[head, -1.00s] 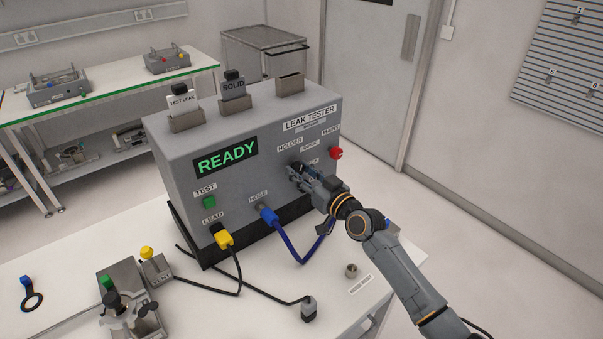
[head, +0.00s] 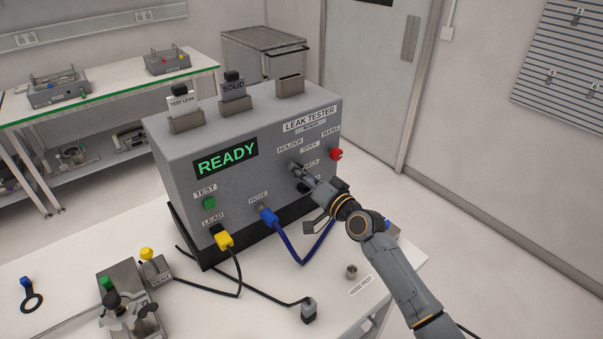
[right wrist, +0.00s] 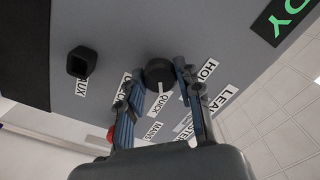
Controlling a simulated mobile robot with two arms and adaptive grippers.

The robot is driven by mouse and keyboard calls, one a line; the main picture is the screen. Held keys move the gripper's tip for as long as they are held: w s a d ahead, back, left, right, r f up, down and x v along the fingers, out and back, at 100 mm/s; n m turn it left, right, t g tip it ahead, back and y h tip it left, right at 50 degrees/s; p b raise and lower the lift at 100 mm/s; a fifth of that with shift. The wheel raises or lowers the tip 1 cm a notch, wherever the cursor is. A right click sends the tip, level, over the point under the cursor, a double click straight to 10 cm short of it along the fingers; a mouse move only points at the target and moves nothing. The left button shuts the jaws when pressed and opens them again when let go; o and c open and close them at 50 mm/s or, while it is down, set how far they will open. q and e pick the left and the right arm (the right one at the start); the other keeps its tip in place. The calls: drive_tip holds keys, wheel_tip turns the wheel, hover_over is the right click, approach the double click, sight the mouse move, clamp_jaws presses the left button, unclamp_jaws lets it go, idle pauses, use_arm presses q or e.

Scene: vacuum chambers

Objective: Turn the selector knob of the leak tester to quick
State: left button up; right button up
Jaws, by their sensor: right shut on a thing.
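The grey leak tester (head: 235,115) stands on the white bench, and its screen reads READY. The black selector knob (right wrist: 160,73) shows in the right wrist view between my right fingers, with the QUICK label (right wrist: 164,103) beside it and the CHECK label (right wrist: 123,88) to one side. My right gripper (head: 298,170) is at the tester's front face, shut on the knob; its fingers (right wrist: 157,92) lie on both sides of it. In the head view the gripper covers most of the knob. I cannot make out the knob's pointer. My left gripper is not in view.
A black AUX socket (right wrist: 82,62) is near the knob. The red MAINS button (head: 336,154) is to its right. A blue hose (head: 290,253) and a yellow lead plug (head: 224,240) are at the lower front. A small metal fitting (head: 351,271) stands on the bench.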

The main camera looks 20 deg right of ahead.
drive_tip(key=shift+f, duration=0.1)
idle(0.4)
drive_tip(key=o, duration=1.2)
drive_tip(key=shift+c, duration=0.2)
drive_tip(key=v, duration=1.2)
